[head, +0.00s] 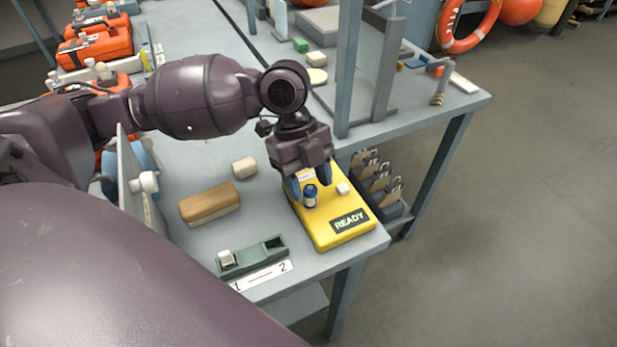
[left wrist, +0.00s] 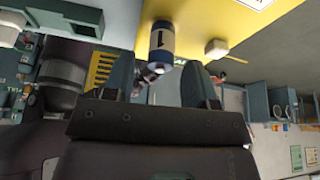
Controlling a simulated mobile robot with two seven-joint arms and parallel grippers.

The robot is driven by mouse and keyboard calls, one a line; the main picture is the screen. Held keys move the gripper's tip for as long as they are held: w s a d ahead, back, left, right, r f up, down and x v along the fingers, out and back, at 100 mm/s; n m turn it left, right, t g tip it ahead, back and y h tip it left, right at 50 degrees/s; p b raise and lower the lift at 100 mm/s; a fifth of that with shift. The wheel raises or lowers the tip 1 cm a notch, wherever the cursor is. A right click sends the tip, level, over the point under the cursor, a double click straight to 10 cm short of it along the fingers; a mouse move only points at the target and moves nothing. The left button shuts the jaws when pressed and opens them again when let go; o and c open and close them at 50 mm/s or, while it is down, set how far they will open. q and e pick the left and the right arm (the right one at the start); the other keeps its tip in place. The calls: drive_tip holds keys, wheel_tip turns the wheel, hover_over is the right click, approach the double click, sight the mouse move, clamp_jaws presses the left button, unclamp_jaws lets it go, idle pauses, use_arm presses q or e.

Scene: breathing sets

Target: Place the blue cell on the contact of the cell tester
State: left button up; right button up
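The blue cell (head: 311,197), with a pale band, stands upright on the yellow cell tester (head: 343,240), whose display reads READY. The tester's contact is not clearly visible under the cell. My left gripper (head: 308,181) is over the tester with its blue fingers apart, close behind and above the cell. In the left wrist view the cell (left wrist: 161,42) appears beyond the fingertips (left wrist: 160,72), in line with the gap and clear of both fingers. My right gripper is not in view.
A small white block (head: 342,188) sits on the tester. A green two-slot holder (head: 252,257) has a pale piece in slot 1 and an empty slot 2. A wooden block (head: 209,205) and a cream cylinder (head: 244,168) lie left. The table edge is close on the tester's right.

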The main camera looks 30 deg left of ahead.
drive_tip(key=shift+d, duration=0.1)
use_arm(q)
drive_tip(key=shift+r, duration=0.3)
drive_tip(key=p+v, duration=0.2)
drive_tip(key=v, duration=0.9)
drive_tip(key=shift+a+r, duration=0.25)
drive_tip(key=shift+r, duration=0.05)
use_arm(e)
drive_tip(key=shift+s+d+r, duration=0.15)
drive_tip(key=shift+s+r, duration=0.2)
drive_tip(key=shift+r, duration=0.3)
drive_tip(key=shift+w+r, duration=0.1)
